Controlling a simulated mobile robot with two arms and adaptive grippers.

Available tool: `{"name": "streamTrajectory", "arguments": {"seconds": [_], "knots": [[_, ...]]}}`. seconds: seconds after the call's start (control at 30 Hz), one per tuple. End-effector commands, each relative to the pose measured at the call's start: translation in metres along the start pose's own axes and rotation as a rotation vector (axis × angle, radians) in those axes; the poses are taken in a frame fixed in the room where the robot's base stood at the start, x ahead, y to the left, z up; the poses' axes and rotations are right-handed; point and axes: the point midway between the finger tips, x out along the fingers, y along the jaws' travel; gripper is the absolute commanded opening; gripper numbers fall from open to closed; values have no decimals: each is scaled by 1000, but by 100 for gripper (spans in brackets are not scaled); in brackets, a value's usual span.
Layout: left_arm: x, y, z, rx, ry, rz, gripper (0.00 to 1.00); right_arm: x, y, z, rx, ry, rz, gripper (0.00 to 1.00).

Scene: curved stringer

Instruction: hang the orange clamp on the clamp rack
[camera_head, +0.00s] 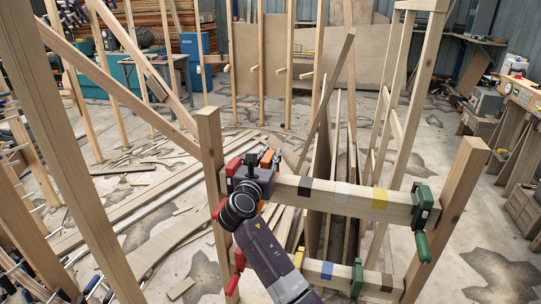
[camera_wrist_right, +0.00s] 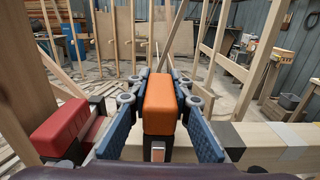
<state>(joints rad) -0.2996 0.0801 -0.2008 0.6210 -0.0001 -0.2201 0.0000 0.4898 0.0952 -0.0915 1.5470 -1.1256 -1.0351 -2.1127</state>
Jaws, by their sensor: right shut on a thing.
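My right gripper (camera_head: 262,166) is at the left end of the upper rail of the wooden clamp rack (camera_head: 362,197). It is shut on the orange clamp (camera_head: 269,158). In the right wrist view the orange clamp (camera_wrist_right: 160,104) sits upright between the two blue finger pads, its lower part partly hidden. A red clamp (camera_wrist_right: 72,127) is just left of the gripper, apart from the orange one. The rail (camera_wrist_right: 262,137) with its black band shows to the right. Whether the orange clamp touches the rail is not clear. My left gripper is not in view.
Green clamps (camera_head: 423,206) hang at the rack's right side. The upper rail carries black, white and yellow bands; a lower rail (camera_head: 345,277) runs below. Posts and slanted beams stand at the left, with planks (camera_head: 150,215) on the floor behind. The floor at right is mostly open.

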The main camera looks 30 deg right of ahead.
Motion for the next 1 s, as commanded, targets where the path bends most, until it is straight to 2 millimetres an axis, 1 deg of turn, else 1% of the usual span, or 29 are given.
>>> {"name": "streamTrajectory", "arguments": {"seconds": [0.03, 0.17, 0.8, 1.0], "knots": [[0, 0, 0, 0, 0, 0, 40, 0, 0, 3, 2, -5, 0, 0], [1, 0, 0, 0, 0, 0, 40, 0, 0, 1, 2, -5, 0, 0], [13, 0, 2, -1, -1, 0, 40, 0, 0, -23, 2, -5, 1, 0], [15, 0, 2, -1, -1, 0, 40, 0, 0, -27, 2, -5, 1, 0]]}}
